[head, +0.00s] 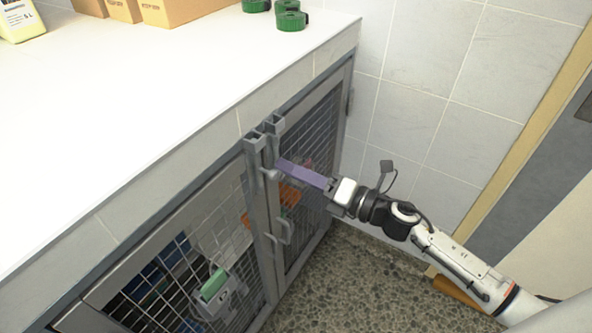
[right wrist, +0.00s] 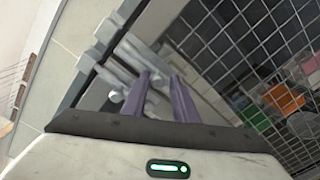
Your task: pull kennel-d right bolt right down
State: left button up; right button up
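Two grey bolts stand side by side at the top where the two mesh kennel doors meet, one left (head: 254,147) and one right (head: 274,126). No label shows which kennel is kennel-d. In the right wrist view, grey bolt parts (right wrist: 125,65) lie just ahead of the fingertips. My right gripper (head: 281,164) reaches in from the right, its purple fingers pointing at the bolts. In the right wrist view the fingers (right wrist: 161,80) are apart, with grey metal showing at the gap; I cannot tell whether they touch it. My left gripper is not in view.
A grey door handle (head: 284,230) sits below the bolts. The white counter (head: 140,110) overhangs the kennels. A tiled wall (head: 430,90) closes the right side. The speckled floor (head: 350,285) is clear in front. Orange and green items show behind the mesh.

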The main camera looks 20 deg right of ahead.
jog(key=b+v, duration=0.1)
jog(key=v, duration=0.9)
jog(key=shift+s+d, duration=0.15)
